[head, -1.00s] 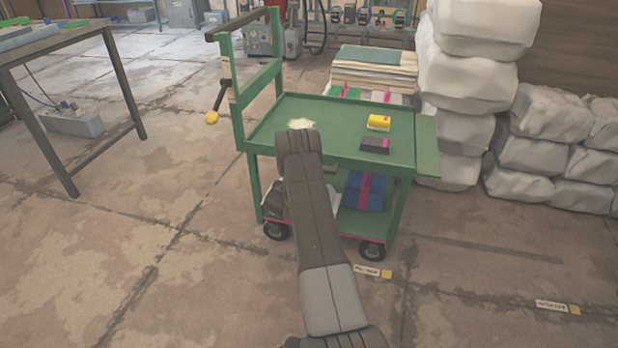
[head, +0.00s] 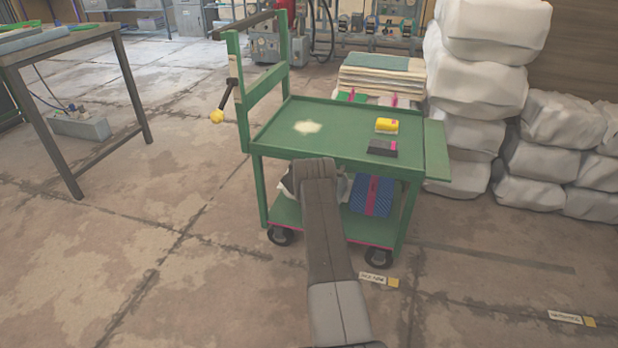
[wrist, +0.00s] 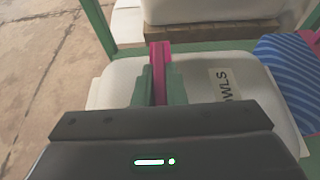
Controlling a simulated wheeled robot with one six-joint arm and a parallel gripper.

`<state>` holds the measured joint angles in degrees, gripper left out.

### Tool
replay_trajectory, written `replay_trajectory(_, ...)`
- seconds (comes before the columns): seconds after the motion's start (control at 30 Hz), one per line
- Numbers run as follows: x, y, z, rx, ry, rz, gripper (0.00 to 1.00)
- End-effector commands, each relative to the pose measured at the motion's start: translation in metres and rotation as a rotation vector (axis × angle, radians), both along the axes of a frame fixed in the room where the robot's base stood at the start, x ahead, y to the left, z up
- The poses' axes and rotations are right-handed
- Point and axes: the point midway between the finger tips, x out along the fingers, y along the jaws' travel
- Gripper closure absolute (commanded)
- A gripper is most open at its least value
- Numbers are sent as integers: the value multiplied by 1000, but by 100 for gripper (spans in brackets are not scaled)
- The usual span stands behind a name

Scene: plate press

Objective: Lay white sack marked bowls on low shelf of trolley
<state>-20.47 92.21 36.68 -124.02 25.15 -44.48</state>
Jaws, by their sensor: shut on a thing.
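The green trolley (head: 262,132) stands ahead, with a low shelf (head: 290,212) under its top tray. In the wrist view, the white sack (wrist: 122,78), with a label reading "OWLS" in part, lies flat just beyond my gripper (wrist: 159,62). My gripper is shut on the sack's upright pink strap (wrist: 160,58). The sack is at low shelf height, under the tray; whether it touches the shelf I cannot tell. In the head view my arm hides most of the sack and my gripper.
A blue patterned bundle with a pink band (head: 372,196) sits on the low shelf, right beside the sack. A yellow item (head: 387,126) and a dark block (head: 381,149) lie on the top tray. White sacks (head: 480,80) are stacked behind right.

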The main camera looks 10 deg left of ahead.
Motion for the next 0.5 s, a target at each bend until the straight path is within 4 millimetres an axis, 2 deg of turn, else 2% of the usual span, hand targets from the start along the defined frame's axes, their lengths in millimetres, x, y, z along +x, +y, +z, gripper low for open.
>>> replay_trajectory(0.2, 1, 0, -31, -1, -5, -1, 100)
replay_trajectory(0.5, 1, 0, -31, 0, -6, -1, 100)
